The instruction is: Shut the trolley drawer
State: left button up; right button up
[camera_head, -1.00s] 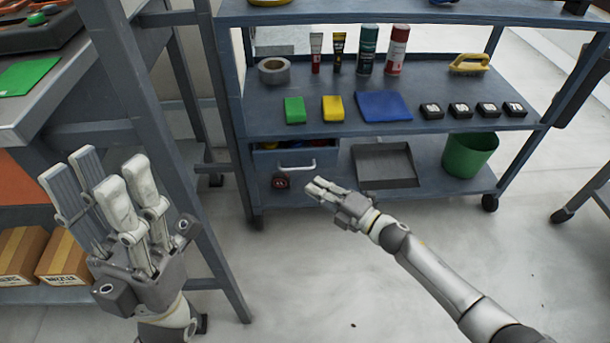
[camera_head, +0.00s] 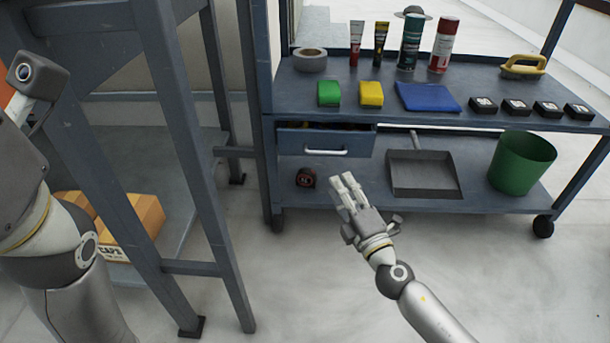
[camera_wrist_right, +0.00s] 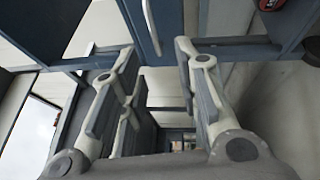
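The trolley drawer (camera_head: 300,141) is a blue-grey box under the middle shelf of the trolley, with a pale bar handle (camera_head: 326,152). It stands partly open, and a strip of coloured contents shows over its front. My right gripper (camera_head: 345,181) is below and slightly right of the handle, apart from it and empty. In the right wrist view its fingers (camera_wrist_right: 155,75) are spread wide, with the drawer front (camera_wrist_right: 172,25) and handle (camera_wrist_right: 151,28) beyond them at the top. My left arm is at the left edge; its fingers are out of view.
A tape measure (camera_head: 306,178) and a dustpan (camera_head: 424,174) lie on the trolley's lower shelf, beside a green bin (camera_head: 521,163). A blue-grey frame (camera_head: 200,160) with cardboard boxes (camera_head: 148,212) stands at the left. The floor in front is clear.

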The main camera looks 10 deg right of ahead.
send_near(310, 142)
jog(key=w+d, duration=0.2)
jog(key=w, duration=0.3)
jog(key=shift+s+a+r+b, duration=0.2)
jog(key=shift+b, duration=0.15)
grip_shut()
dwell(0.4)
